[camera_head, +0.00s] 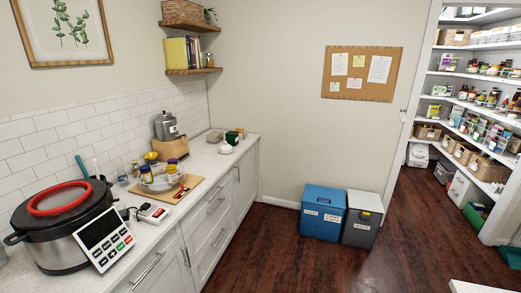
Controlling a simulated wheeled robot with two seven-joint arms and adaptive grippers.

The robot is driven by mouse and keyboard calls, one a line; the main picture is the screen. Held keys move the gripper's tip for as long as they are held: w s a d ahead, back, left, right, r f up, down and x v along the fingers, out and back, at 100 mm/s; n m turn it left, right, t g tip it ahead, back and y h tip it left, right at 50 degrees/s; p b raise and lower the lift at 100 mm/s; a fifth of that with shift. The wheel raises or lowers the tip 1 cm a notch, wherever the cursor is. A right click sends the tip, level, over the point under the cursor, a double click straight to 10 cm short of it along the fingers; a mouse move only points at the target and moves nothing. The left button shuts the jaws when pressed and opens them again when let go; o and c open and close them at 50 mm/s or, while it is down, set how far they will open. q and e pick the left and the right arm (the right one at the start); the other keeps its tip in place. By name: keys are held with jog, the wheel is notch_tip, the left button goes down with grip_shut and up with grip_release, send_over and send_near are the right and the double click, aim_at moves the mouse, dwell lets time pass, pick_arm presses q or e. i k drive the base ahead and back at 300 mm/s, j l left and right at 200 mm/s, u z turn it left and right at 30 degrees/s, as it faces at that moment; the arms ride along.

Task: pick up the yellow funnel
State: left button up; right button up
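A small yellow object that looks like the funnel (151,156) is on the left counter, towards the back wall. It stands behind the jars and the clear bowl, just left of a wooden block (172,148). Its lower part is partly hidden, and it is too small to make out in detail. Neither of my grippers is in view.
The white counter (205,165) runs along the left wall. A large pot (62,247) with a red ring, a tablet-like panel (104,238), a clear bowl (159,183) and jars (172,166) crowd it. Blue (322,213) and grey (362,220) bins stand beyond open wooden floor.

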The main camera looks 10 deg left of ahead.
aim_at(151, 155)
jog(key=i+z, duration=0.2)
jog(key=i, duration=2.25)
jog(key=i+u, duration=0.25)
jog(key=i, duration=0.15)
jog(key=i+l+u, duration=0.1)
jog(key=i+u, duration=0.15)
jog(key=i, duration=0.15)
jog(key=i+j+u, duration=0.1)
jog(key=i+u, duration=0.85)
jog(key=i+l+u, duration=0.1)
jog(key=i+u, duration=0.3)
jog(key=i, duration=0.1)
